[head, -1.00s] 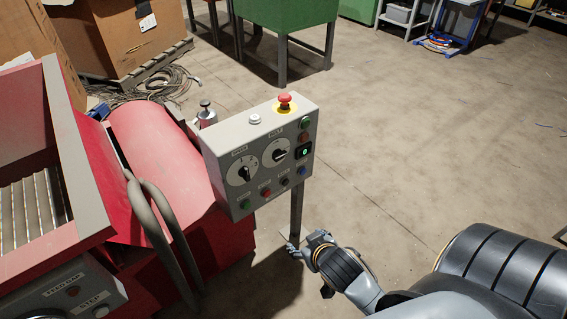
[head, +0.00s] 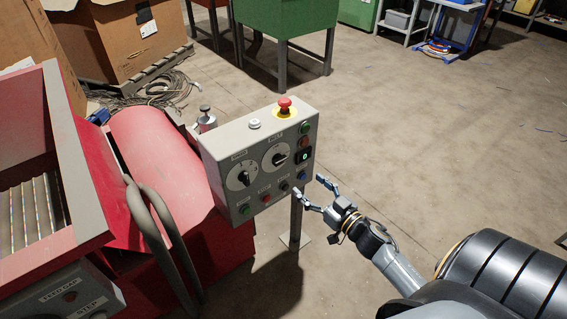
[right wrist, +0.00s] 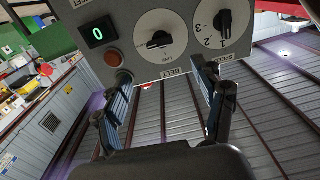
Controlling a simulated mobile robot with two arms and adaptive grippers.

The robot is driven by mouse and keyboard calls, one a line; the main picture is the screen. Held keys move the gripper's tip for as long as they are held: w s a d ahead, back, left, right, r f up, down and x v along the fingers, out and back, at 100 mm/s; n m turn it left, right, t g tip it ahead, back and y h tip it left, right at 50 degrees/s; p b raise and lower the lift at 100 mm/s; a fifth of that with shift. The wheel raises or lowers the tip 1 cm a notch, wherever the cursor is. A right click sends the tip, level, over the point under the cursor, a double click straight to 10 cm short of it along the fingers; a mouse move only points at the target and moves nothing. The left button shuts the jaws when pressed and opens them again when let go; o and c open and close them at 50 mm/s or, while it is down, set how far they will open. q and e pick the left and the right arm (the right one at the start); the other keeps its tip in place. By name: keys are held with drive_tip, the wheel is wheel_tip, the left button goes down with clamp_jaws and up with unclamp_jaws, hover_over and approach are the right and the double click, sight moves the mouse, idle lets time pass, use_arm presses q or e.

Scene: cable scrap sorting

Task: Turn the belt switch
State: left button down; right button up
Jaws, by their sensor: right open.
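A grey control box (head: 228,148) stands on a post in the middle of the head view. My right gripper (head: 312,187) is open and empty, just right of and below the box's lower right corner in the head view, fingers pointing toward the panel. In the wrist view it (right wrist: 166,75) appears apart from the knob. My left gripper is out of view.
A red emergency button (head: 285,104) tops the box. Coloured buttons (head: 265,197) and a small green-lit display (head: 305,156) surround the dials. A red machine (head: 150,150) with bent grey pipes stands left.

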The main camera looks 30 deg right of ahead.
sight(282, 162)
drive_tip(key=w, duration=0.7)
drive_tip(key=w+a+b, duration=0.1)
drive_tip(key=w, duration=0.3)
drive_tip(key=shift+w, duration=0.7)
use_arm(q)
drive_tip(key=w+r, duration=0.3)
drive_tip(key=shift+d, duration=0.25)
use_arm(e)
drive_tip(key=c, duration=1.1)
